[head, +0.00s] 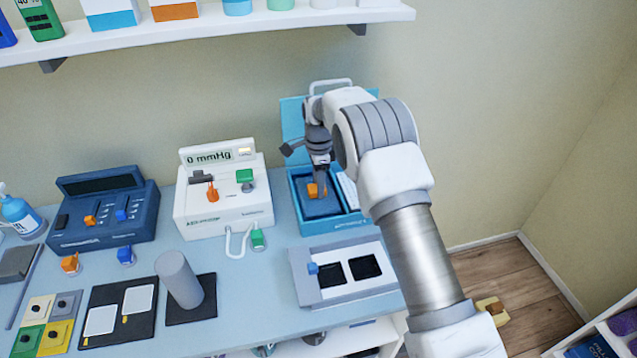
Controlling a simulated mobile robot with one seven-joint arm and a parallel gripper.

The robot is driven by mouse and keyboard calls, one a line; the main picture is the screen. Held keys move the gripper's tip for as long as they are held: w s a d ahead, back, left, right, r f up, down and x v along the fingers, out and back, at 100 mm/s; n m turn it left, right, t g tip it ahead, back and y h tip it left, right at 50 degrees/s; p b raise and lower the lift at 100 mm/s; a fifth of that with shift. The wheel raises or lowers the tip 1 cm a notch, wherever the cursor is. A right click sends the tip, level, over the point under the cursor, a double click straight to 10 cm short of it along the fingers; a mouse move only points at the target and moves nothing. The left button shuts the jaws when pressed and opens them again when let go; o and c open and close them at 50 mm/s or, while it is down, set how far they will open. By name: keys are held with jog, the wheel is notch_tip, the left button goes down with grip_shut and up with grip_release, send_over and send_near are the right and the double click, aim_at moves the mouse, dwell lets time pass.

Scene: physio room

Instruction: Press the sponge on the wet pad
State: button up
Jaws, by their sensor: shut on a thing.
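My gripper (319,172) is over the open blue case (297,205), pointing down. It is shut on a small orange block (317,191), which may be the sponge or a grip on it. The block is at a dark blue pad (322,208) in the left compartment of the case. I cannot tell whether the two are joined or only touching. The dark blue pad may be the wet pad; nothing visible marks it as wet. The fingertips are small and partly hidden by the wrist.
A grey tray (345,295) with two black squares and a blue knob stands in front of the case. A white mmHg device (222,190) is to the left, with a grey cylinder (178,279) nearer the front. A shelf (220,30) hangs above.

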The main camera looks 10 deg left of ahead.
jog(key=shift+f+b, duration=0.5)
jog(key=shift+f, duration=0.25)
dwell(1.4)
jog(key=shift+r+p, duration=1.9)
jog(key=shift+r, duration=1.75)
